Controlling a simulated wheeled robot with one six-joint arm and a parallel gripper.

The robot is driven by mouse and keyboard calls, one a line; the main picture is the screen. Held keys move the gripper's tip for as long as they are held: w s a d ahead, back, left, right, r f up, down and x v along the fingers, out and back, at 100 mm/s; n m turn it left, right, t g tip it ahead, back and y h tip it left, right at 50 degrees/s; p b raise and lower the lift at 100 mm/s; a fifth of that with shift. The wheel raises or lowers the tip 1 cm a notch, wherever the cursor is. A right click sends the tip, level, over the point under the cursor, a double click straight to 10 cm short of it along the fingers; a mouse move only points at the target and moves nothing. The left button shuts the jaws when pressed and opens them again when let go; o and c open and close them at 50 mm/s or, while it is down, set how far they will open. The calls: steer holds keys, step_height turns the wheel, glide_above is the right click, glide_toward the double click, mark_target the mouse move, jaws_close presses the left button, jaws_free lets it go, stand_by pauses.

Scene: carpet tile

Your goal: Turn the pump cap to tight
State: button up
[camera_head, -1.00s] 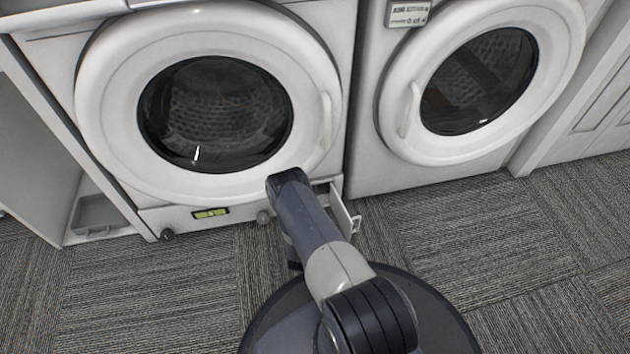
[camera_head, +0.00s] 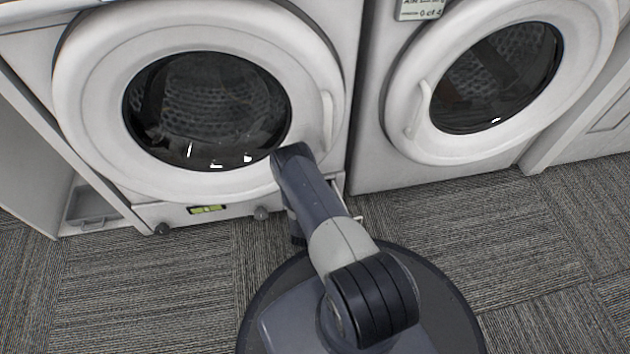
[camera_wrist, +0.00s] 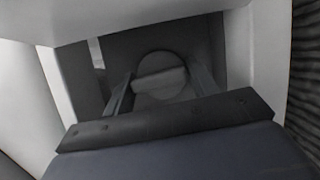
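The round grey pump cap (camera_wrist: 160,76), with a raised bar across its face, sits at the back of a dark recess in the wrist view. The bar lies nearly level, slightly tilted. My gripper (camera_wrist: 161,72) reaches into the recess with its two fingers apart, one on each side of the cap. I cannot tell whether either fingertip touches the bar. In the head view my arm hides the cap and gripper at the lower right front of the left washing machine (camera_head: 85,85).
Pale walls (camera_wrist: 240,45) frame the recess closely. An open flap (camera_head: 352,217) shows partly beside my arm. A second machine (camera_head: 400,150) stands right. Carpet (camera_head: 500,240) is clear there.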

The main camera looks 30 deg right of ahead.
steer(key=c, duration=0.5)
steer(key=shift+m, duration=0.6)
steer(key=o, duration=0.9)
steer(key=shift+o, duration=0.2)
